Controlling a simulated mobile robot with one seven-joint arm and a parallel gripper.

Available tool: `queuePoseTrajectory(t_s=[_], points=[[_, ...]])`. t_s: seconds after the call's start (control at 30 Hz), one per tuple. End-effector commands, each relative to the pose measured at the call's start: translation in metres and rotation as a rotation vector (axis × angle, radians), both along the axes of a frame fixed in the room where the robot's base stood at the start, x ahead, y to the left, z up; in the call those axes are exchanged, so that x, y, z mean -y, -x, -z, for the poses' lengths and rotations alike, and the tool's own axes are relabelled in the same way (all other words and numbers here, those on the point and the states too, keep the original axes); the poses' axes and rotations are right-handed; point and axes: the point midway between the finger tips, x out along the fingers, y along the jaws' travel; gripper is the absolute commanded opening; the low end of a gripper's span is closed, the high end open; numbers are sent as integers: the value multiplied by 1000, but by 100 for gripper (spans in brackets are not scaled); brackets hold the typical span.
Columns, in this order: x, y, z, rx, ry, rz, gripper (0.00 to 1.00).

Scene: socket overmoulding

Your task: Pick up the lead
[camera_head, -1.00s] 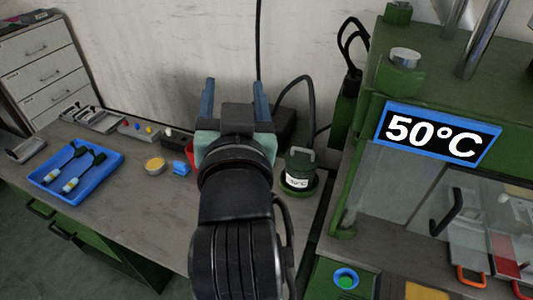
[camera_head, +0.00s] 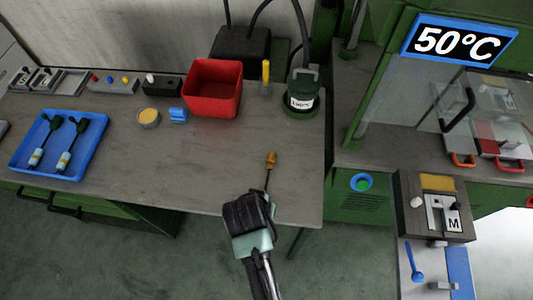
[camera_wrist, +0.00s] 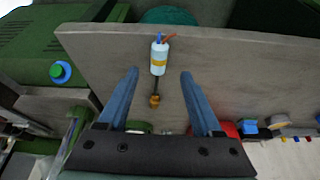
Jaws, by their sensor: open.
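The lead lies on the grey bench near its front edge. In the head view its brass-coloured tip (camera_head: 271,160) and thin black cable show, and the rest is hidden behind my gripper (camera_head: 249,217). I cannot tell how high the fingers are above the bench.
A blue tray (camera_head: 94,161) with two similar leads lies on the left. A red bin (camera_head: 213,88), a green pot (camera_head: 301,93) and a yellow-topped stick (camera_head: 266,78) stand at the back. The machine (camera_head: 370,205) is on the right. The bench middle is clear.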

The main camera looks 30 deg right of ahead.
Motion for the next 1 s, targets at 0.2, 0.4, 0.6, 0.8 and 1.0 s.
queuePoseTrajectory(t_s=[0.2,0.4,0.6,0.8,1.0], points=[[4,-4,11,0,0,0,66],[14,-11,33,0,0,1,66],[18,-17,50,2,0,0,66],[18,-18,52,2,0,0,66],[18,-18,52,2,0,0,43]])
